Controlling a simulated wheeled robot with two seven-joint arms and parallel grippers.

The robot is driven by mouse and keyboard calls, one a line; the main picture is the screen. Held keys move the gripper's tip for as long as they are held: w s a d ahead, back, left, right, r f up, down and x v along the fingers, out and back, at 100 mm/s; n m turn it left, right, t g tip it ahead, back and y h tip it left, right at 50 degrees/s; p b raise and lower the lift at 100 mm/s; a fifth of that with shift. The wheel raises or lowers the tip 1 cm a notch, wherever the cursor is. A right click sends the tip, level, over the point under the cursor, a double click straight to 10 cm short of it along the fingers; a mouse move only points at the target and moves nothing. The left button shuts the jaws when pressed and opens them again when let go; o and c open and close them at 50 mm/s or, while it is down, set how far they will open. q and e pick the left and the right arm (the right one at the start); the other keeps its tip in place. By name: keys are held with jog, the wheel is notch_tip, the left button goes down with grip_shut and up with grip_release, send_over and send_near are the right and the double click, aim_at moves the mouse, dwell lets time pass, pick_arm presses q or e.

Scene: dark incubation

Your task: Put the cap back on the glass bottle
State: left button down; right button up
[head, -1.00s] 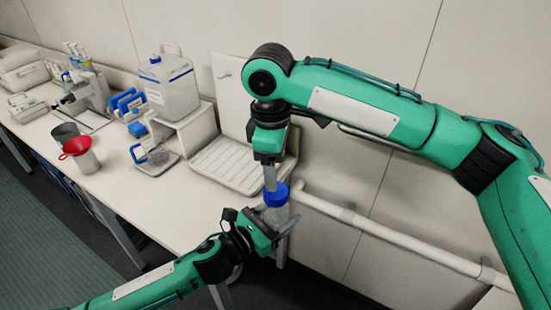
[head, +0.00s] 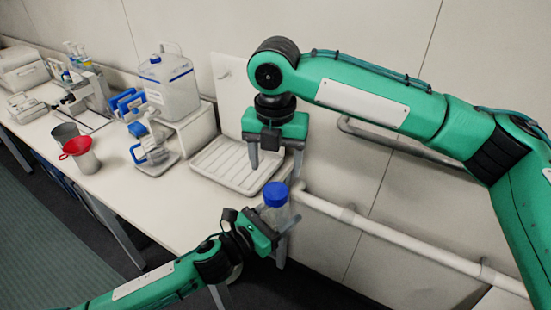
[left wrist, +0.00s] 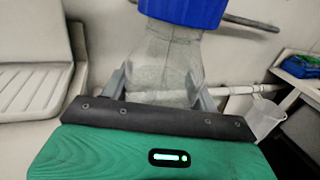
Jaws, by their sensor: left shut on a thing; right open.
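The clear glass bottle (head: 278,214) is upright in the grip of my left gripper (head: 277,224), off the table's right end. Its glass body (left wrist: 164,65) shows between the two fingers in the left wrist view. The blue cap (head: 275,194) sits on the bottle's mouth; it also shows at the top of the left wrist view (left wrist: 183,10), partly cut off. I cannot tell how tightly it is seated. My right gripper (head: 275,166) is open and empty, pointing down above the cap and apart from it.
A white ribbed drying rack (head: 232,172) stands at the table's right end, just behind the bottle. A large jug (head: 170,88) is on a white stand. A white wall rail (head: 400,243) runs to the right.

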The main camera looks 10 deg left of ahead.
aim_at(275, 190)
jog(key=shift+n, duration=0.5)
jog(key=shift+f, duration=3.95)
jog(key=c, duration=1)
